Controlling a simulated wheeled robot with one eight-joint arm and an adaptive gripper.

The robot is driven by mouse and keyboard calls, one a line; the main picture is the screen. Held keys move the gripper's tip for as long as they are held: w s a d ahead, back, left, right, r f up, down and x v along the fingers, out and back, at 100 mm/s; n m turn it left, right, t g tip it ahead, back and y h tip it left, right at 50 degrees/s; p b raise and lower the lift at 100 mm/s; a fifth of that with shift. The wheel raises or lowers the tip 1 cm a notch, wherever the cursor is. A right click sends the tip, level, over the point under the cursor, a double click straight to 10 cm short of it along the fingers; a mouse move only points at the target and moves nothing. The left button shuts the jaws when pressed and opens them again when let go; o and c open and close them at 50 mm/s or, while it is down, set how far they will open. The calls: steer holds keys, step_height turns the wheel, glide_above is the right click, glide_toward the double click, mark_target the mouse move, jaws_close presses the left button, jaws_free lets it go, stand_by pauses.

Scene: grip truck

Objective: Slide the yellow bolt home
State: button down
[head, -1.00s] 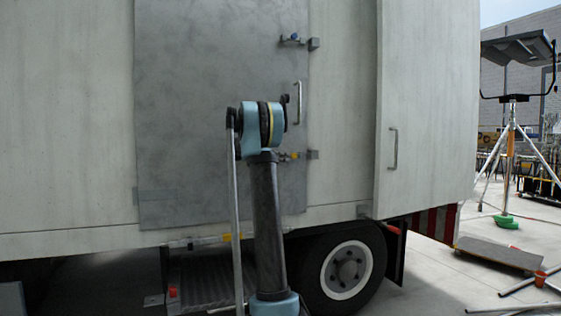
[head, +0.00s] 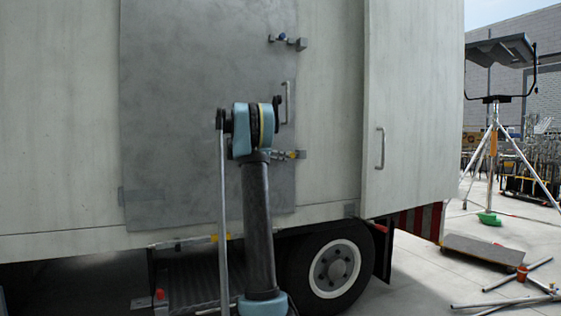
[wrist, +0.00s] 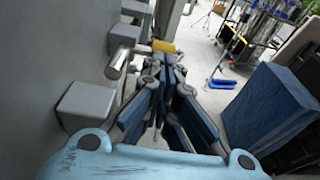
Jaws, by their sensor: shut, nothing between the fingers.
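The yellow bolt (head: 280,154) is low on the right edge of the grey door (head: 190,110), beside a small bracket; my arm partly hides its left side. In the wrist view, its yellow part (wrist: 163,46) lies just past my fingertips, by a metal rod with a bent handle (wrist: 118,64) and grey blocks (wrist: 84,104). My gripper (wrist: 173,66) is shut and empty, with its fingertips close to the yellow part. I cannot tell whether they touch. In the head view my arm hides the gripper.
A blue bolt (head: 283,37) sits higher on the door edge, above a door handle (head: 287,102). The truck wheel (head: 335,266) and step are below. A tripod stand (head: 492,150) and loose pipes are at right. A dark blue box (wrist: 272,112) shows in the wrist view.

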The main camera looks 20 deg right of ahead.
steer(key=a+r, duration=0.2)
steer(key=a, duration=1.1)
steer(key=shift+s+a+r, duration=0.15)
steer(key=shift+a+r, duration=0.15)
steer(key=shift+a, duration=0.1)
steer(key=shift+s, duration=0.1)
steer(key=s+a+f+m+y, duration=0.25)
steer(key=s+f, duration=0.35)
steer(key=s, duration=0.4)
steer(key=s+a+f+m+y, duration=0.25)
steer(key=s+f, duration=0.25)
steer(key=s, duration=0.4)
steer(key=s+a+f+m+y, duration=0.1)
steer(key=s+f+m+y, duration=0.25)
steer(key=s+f, duration=0.45)
steer(key=s+a+f+m+y, duration=0.3)
steer(key=s+a+f, duration=0.4)
steer(key=s+f, duration=0.4)
steer(key=s+a+f+m+t+y, duration=0.1)
steer(key=s+a+f+m+y, duration=0.3)
steer(key=s+f, duration=0.7)
steer(key=s+a+m, duration=0.2)
steer(key=s+a, duration=0.1)
steer(key=shift+s+f+t, duration=0.3)
steer(key=shift+s+f, duration=0.05)
steer(key=shift+s, duration=0.05)
steer(key=shift+m, duration=0.25)
